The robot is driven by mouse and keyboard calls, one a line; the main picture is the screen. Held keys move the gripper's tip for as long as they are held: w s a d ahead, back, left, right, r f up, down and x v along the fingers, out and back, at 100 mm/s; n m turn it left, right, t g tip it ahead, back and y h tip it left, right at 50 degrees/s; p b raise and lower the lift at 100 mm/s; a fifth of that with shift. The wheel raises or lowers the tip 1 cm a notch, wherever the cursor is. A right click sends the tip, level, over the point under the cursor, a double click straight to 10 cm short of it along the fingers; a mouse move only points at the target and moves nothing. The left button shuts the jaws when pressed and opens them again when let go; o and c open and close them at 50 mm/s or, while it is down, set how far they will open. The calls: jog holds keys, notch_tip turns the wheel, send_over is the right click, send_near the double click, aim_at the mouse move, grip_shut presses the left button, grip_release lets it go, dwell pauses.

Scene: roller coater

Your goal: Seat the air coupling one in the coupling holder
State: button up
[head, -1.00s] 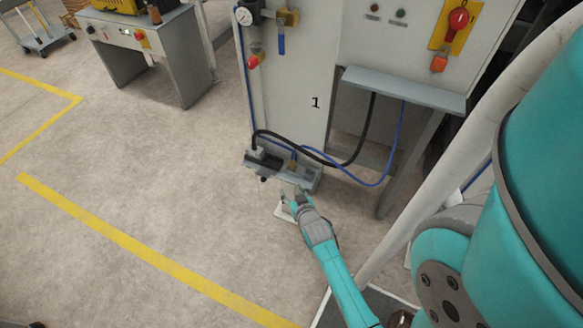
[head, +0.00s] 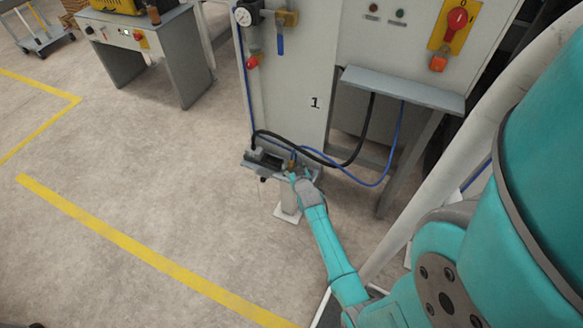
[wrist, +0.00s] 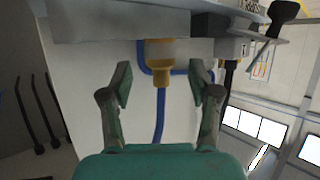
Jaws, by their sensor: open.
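A brass air coupling (head: 292,163) with a blue hose (head: 325,168) is at the small grey holder bracket (head: 254,167) low on the cabinet front. My gripper (head: 297,176) is beside it at the bracket's right part. In the wrist view the brass coupling (wrist: 161,74) appears between the two spread fingers of my gripper (wrist: 160,82), with a visible gap on each side. Its wide end meets the edge of the grey bracket (wrist: 95,28), and the blue hose (wrist: 159,120) runs from its narrow end. I cannot tell how deeply it sits in the bracket.
A black cable (head: 366,135) loops from a grey shelf (head: 405,88) to the bracket's left part. A dark plug (wrist: 230,50) sits close to the right finger in the wrist view. Open floor (head: 150,190) lies left, with yellow lines.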

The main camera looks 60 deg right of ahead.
aim_at(292, 164)
jog(key=shift+x, duration=1.7)
grip_shut()
